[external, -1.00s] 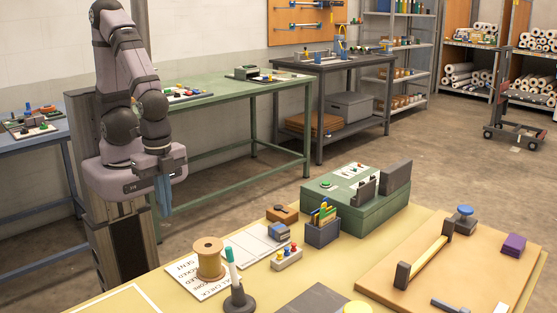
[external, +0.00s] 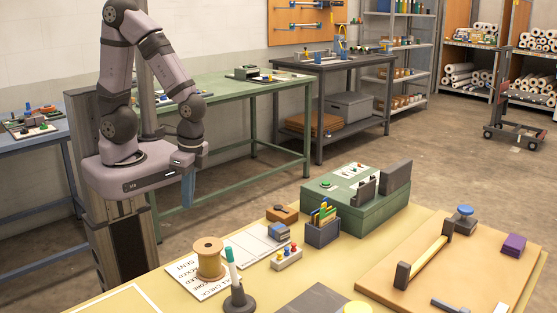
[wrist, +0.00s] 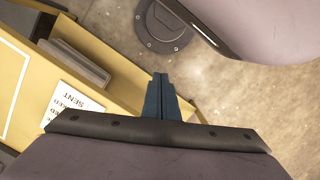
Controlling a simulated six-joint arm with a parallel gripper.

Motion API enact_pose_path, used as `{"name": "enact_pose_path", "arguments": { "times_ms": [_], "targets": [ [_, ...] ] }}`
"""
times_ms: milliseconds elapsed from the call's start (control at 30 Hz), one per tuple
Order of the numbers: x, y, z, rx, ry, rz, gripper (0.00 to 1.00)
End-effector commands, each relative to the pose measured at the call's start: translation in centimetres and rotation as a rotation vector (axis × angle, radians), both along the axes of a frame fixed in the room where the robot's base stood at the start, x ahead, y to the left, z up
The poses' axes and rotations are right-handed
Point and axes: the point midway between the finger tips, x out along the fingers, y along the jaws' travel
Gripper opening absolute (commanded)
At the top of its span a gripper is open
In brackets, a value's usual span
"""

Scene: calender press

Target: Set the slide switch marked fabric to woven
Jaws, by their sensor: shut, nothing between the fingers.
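No slide switch can be made out with a readable fabric mark. A green box (external: 372,215) stands at the back of the yellow table; its top bears a green button (external: 327,184), a small white panel (external: 352,170) and dark upright plates. The panel's details are too small to read. My gripper (external: 188,206) hangs pointing down, left of the yellow table and well apart from the green box. Its blue fingers are together and empty; they also show in the wrist view (wrist: 160,78), above the floor beside the table edge.
The yellow table (external: 425,222) also holds a thread spool (external: 208,262), a pen stand (external: 238,298), a pen box (external: 321,232) and a wooden board (external: 480,255) with a raised handle. A green bench (external: 225,92) with other devices stands behind. Open floor lies between.

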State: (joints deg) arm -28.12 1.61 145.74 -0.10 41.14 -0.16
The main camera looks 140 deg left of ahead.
Motion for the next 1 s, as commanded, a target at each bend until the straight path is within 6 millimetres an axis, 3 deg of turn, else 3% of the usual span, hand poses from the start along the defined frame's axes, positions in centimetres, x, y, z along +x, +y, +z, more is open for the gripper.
{"name": "enact_pose_path", "arguments": {
  "times_ms": [267,367,667,800,867,1000],
  "targets": [
    [-1.0,7.7,-1.3,-0.028,0.015,0.349,0.00],
    [-0.9,11.5,-1.7,-0.030,-0.012,0.490,0.00],
    [-0.6,26.9,-1.7,0.027,-0.208,0.896,0.00],
    [1.3,33.7,0.1,0.084,-0.344,0.978,0.00],
    [2.9,36.2,1.4,0.109,-0.408,0.987,0.00],
    [5.8,41.3,5.9,0.175,-0.561,0.998,0.00]
  ]
}}
